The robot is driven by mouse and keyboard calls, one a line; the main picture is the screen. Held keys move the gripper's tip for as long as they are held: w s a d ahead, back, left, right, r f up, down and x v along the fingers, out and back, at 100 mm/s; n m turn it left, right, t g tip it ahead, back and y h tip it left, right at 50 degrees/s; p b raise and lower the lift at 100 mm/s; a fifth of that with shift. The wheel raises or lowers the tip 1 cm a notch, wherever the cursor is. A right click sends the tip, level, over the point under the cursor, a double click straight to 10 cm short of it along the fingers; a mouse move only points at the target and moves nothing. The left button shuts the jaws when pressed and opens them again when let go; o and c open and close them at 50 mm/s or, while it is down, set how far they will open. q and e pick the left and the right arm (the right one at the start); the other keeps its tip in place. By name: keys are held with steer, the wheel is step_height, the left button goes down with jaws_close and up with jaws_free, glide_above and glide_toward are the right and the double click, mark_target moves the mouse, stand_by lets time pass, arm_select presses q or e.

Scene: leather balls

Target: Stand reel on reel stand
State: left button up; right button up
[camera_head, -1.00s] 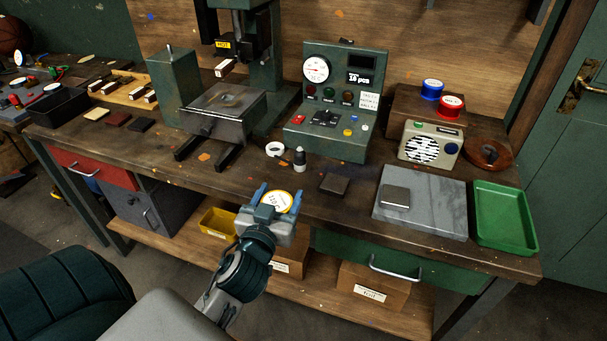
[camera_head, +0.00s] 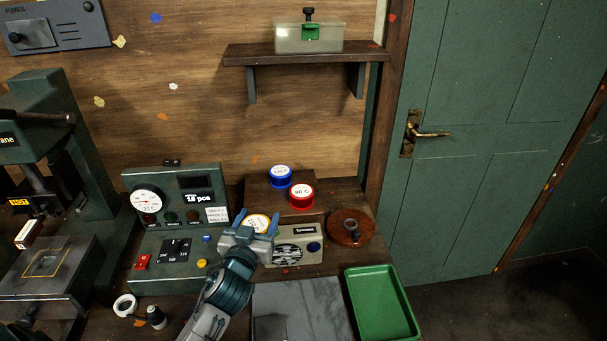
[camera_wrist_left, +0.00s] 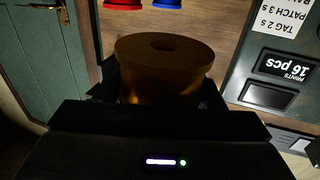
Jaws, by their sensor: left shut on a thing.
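My left gripper (camera_head: 250,238) is shut on a reel (camera_head: 258,222) with a white label and a yellow rim. In the left wrist view the reel (camera_wrist_left: 165,65) looks dark golden brown, with a hole in its top. The gripper holds it in front of the brown wooden stand (camera_head: 257,198), apart from it as far as I can tell. A blue reel (camera_head: 280,177) and a red reel (camera_head: 301,195) stand upright on that stand. They show in part in the left wrist view as red (camera_wrist_left: 123,4) and blue (camera_wrist_left: 166,4) edges. My right gripper is out of view.
A beige radio (camera_head: 299,244) stands right of the gripper, partly hidden. A green control box (camera_head: 150,245) is to the left. A round brown dish (camera_head: 350,228), a green tray (camera_head: 382,302) and a grey slab (camera_head: 300,305) lie on the right. A shelf (camera_head: 300,54) hangs above.

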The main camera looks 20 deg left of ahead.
arm_select(q)
steer(key=a+x, duration=0.1)
steer(key=x, duration=0.4)
steer(key=a+x, duration=0.1)
steer(key=x, duration=0.4)
steer(key=s+a+x, duration=0.1)
steer(key=x, duration=0.4)
steer(key=shift+w+a+f+b, duration=0.2)
steer(key=shift+a+f+b, duration=0.05)
steer(key=shift+f+b, duration=0.15)
steer(key=shift+w+a, duration=0.2)
steer(key=shift+w, duration=0.1)
steer(key=shift+f+b, duration=1.3)
steer(key=shift+f, duration=0.45)
steer(key=shift+f, duration=0.2)
steer(key=o, duration=1)
steer(key=shift+o, duration=0.2)
steer(key=shift+r, duration=0.1)
